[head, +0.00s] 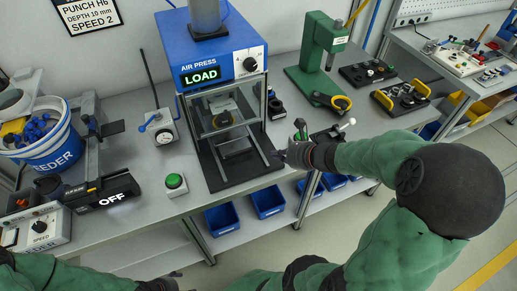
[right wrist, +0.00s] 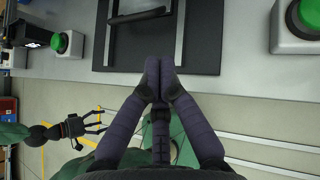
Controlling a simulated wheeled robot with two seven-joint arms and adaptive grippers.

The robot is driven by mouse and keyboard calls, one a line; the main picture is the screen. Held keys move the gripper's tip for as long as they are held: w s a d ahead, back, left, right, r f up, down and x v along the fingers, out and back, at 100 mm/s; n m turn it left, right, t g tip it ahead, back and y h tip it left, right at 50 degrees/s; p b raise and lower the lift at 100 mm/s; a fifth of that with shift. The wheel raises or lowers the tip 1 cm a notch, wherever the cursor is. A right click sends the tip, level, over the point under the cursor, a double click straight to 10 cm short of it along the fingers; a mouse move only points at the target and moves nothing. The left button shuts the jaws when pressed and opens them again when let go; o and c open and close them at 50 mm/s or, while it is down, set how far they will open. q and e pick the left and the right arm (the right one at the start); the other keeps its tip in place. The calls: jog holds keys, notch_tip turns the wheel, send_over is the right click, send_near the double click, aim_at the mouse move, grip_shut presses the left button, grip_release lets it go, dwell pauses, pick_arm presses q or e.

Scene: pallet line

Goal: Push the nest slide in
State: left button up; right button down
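The blue air press (head: 212,60) stands mid-bench, its display reading LOAD. The nest (head: 223,119) shows low inside its frame. A dark handle bar (head: 236,153) lies in front of it between two rails on the black base plate (head: 214,177); the bar also shows in the right wrist view (right wrist: 137,17). How far the slide is out is hard to tell. My right gripper (head: 280,156) is at the plate's front right. In the right wrist view its fingers (right wrist: 158,72) are together, empty, apart from the bar. My left gripper (right wrist: 98,121) hangs off the bench, fingers apart.
A green button box (head: 176,184) and a lever valve box (head: 159,128) stand left of the press. A feeder bowl (head: 45,140) and dark unit reading OFF (head: 103,194) are farther left. A green arbor press (head: 318,55) stands right. Blue bins (head: 268,202) sit below.

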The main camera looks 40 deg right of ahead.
jog(key=b, duration=0.4)
send_near(245, 142)
jog(key=s+a+f, duration=0.2)
jog(key=shift+f, duration=0.35)
jog(key=shift+w, duration=0.1)
jog(key=w, duration=0.2)
jog(key=w+d+b, duration=0.1)
jog(key=w, duration=0.2)
jog(key=shift+d, duration=0.1)
jog(key=shift+r, duration=0.2)
